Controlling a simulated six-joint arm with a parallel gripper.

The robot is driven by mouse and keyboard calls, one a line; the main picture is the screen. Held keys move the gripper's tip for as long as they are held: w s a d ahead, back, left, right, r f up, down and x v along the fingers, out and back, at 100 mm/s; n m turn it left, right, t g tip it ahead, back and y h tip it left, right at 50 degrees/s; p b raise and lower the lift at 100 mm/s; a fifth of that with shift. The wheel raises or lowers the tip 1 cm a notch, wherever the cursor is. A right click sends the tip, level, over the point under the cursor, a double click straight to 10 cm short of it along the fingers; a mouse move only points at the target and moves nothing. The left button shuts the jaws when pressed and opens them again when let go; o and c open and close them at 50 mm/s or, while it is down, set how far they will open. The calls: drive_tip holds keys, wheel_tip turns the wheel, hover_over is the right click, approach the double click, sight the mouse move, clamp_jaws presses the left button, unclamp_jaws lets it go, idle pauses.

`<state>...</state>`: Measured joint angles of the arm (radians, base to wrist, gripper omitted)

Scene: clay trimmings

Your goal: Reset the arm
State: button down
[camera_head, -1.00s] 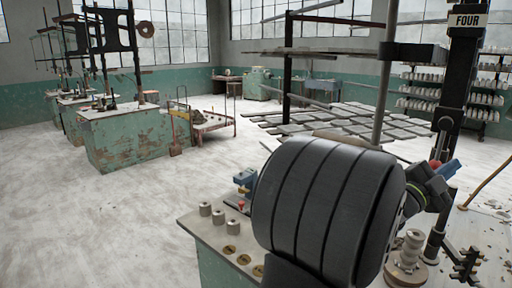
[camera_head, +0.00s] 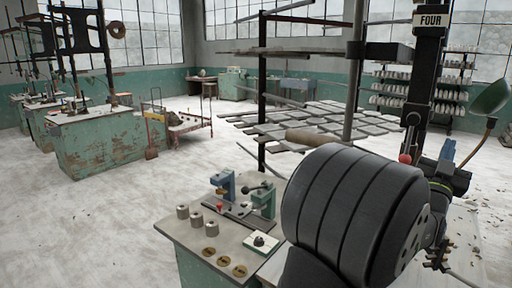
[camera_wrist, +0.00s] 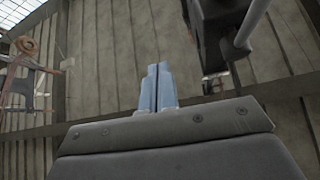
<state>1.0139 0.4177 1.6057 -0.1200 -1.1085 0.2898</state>
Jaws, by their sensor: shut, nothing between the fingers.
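My gripper (camera_wrist: 158,86) shows in the wrist view as two pale blue fingers pressed together, shut and empty. They point up toward a grey, beamed ceiling. In the head view my gripper (camera_head: 446,152) is a small blue shape at the right, beside the tall black post with the FOUR sign (camera_head: 432,20). My large dark arm link fills the lower middle right and hides part of the bench.
A green bench (camera_head: 192,226) stands at lower front, with a blue clamp (camera_head: 224,186), several grey cylinders and brass discs on top. Racks of grey slabs (camera_head: 310,122) lie behind.

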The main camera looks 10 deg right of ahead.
wheel_tip(320, 180, up, 6)
drive_tip(key=n+t+y, duration=0.5)
drive_tip(key=n+y, duration=0.4)
drive_tip(key=n, duration=0.4)
drive_tip(key=shift+s+d+r+n+t, duration=0.2)
drive_tip(key=shift+s+d+n+t, duration=0.2)
drive_tip(key=shift+s+d, duration=0.05)
